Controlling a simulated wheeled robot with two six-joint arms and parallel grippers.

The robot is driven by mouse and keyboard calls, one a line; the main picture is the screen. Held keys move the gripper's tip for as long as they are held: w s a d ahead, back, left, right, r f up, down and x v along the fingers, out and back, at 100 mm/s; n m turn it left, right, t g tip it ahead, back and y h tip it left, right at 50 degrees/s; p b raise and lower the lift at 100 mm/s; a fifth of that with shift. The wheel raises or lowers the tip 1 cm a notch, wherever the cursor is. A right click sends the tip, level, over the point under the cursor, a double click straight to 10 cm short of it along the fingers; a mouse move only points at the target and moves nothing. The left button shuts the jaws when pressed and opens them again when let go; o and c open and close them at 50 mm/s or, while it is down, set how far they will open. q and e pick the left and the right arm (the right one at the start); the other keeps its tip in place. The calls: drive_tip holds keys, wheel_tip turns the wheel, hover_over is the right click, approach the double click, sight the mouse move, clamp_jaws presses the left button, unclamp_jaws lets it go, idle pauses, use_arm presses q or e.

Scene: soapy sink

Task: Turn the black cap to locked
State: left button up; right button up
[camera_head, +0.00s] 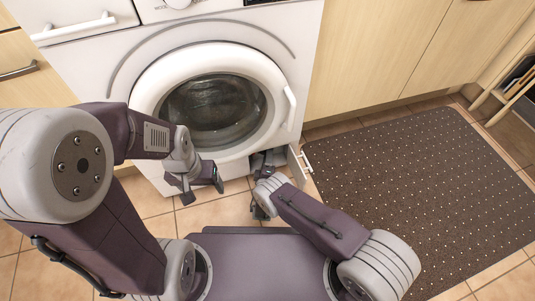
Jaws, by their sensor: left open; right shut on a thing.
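The white washing machine (155,80) has a small compartment open at its lower right. The black cap is not clearly seen; the dark inside of the opening and my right wrist cover that spot. My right gripper (262,172) is at this opening, shut on what appears to be the cap. Its fingertips are mostly hidden, so I cannot tell the cap's turn. My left gripper (203,191) is open and empty, in front of the machine's lower front, left of the opening.
The small white flap (298,166) stands open right of the compartment, close to my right wrist. The round door (212,108) is shut. A dark dotted mat (420,180) lies on the tiled floor at right. Wooden cabinets (385,50) stand beside the machine.

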drive_tip(key=m+p, duration=0.1)
drive_tip(key=m+g+p, duration=0.1)
drive_tip(key=p, duration=0.1)
drive_tip(key=shift+r+m+y+p, duration=0.3)
use_arm(q)
drive_tip(key=shift+r+p, duration=0.55)
drive_tip(key=shift+r, duration=2.2)
use_arm(e)
drive_tip(key=shift+f+m+g, duration=0.15)
drive_tip(key=shift+m+g, duration=0.15)
drive_tip(key=shift+m, duration=0.2)
drive_tip(key=o, duration=1.4)
